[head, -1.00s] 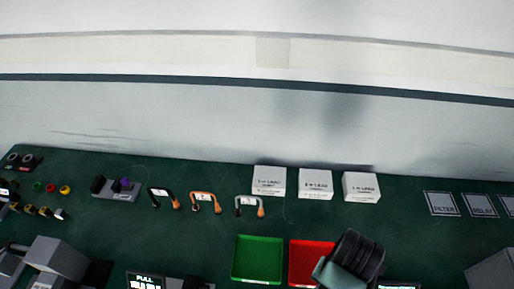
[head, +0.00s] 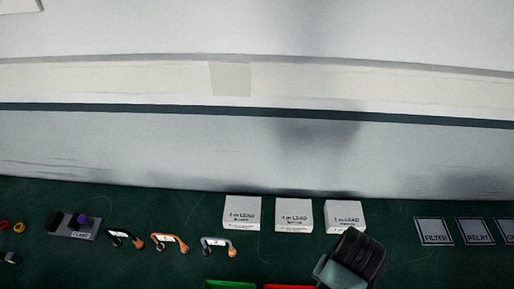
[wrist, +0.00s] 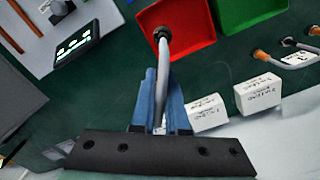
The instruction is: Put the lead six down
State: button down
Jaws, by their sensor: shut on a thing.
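My gripper (wrist: 158,85) has blue fingers shut on a grey lead (wrist: 164,62) in the wrist view. The lead runs away from the fingers to a dark end with some orange, which overlaps the red tray (wrist: 197,28); I cannot tell if it touches the tray. No number can be read on the held lead. In the head view, my dark wrist (head: 355,262) covers the lower edge of the rightmost white box (head: 344,214), and the held lead is hidden.
Two more white lead boxes (head: 242,212) (head: 293,214) stand in the row. Several short leads (head: 168,242) lie to their left. Filter (head: 434,231) and relay (head: 475,231) plates lie right. The green tray (head: 230,285) is cut off below. A lit display (wrist: 75,47) stands near the red tray.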

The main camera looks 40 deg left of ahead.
jog(key=s+a+f+m+b, duration=0.3)
jog(key=s+a+f, duration=0.15)
jog(key=a, duration=0.25)
jog(key=s+a+r+m+p, duration=0.2)
jog(key=s+a+m+p, duration=0.1)
jog(key=s+a+m, duration=0.65)
jog(key=shift+n, duration=0.45)
jog(key=shift+w+a+f+p, duration=0.15)
jog(key=shift+a+f, duration=0.1)
jog(key=shift+f, duration=1.45)
jog(key=shift+w+a+f+p, duration=0.15)
jog(key=shift+a+f, duration=0.15)
jog(key=shift+f, duration=1.45)
jog(key=shift+w+a+f+p, duration=0.15)
jog(key=shift+a+f, duration=0.1)
jog(key=shift+f, duration=1.45)
jog(key=c, duration=0.9)
grip_release()
jog(key=shift+f, duration=0.1)
